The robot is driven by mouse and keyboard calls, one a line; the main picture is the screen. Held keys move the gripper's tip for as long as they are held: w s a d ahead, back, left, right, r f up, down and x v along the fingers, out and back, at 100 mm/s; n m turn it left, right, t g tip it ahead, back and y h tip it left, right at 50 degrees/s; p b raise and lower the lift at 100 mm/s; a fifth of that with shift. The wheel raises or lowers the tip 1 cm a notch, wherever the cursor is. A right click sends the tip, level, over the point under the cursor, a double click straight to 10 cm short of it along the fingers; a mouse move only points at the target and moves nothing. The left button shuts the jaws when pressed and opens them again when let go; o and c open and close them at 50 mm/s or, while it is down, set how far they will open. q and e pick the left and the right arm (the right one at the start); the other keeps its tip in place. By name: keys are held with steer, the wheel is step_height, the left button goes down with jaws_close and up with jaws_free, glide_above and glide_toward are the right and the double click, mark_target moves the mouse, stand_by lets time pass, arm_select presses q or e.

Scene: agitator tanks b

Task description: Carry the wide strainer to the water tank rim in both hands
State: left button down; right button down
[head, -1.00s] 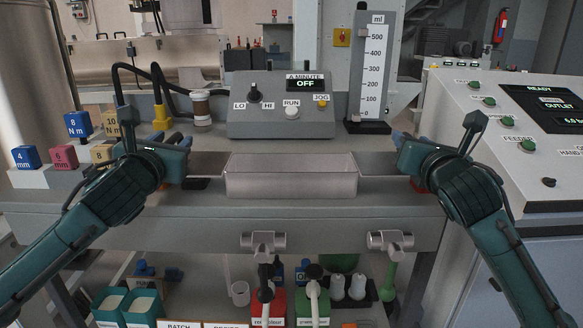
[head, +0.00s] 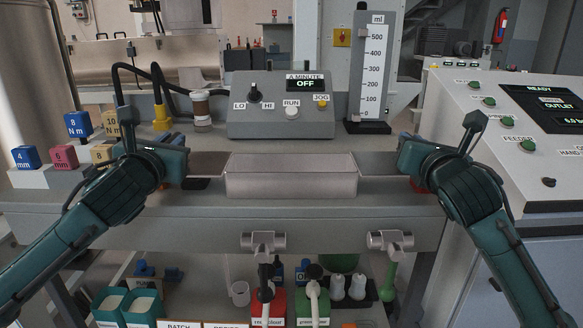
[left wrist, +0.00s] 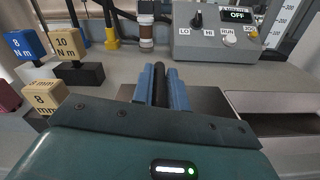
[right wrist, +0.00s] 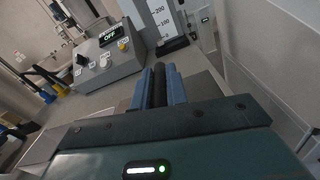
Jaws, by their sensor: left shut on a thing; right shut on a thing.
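The wide strainer (head: 291,182) is a grey metal box with a flat plate reaching out on each side. It looks level, over the front of the grey bench; I cannot tell whether its underside touches the bench. My left gripper (head: 178,146) is shut at its left end, and my right gripper (head: 405,147) at its right end. Dark handle bars show between the blue fingers in the left wrist view (left wrist: 159,84) and the right wrist view (right wrist: 158,87). Which vessel is the water tank I cannot tell.
A control box (head: 280,105) stands behind the strainer, with a cup (head: 201,108) to its left and a millilitre gauge (head: 370,75) to its right. A sloped console (head: 510,125) is close to my right arm. Taps (head: 263,241) hang below the bench front.

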arm_select(q)
steer(key=shift+r, duration=0.15)
arm_select(e)
steer(key=shift+r, duration=0.15)
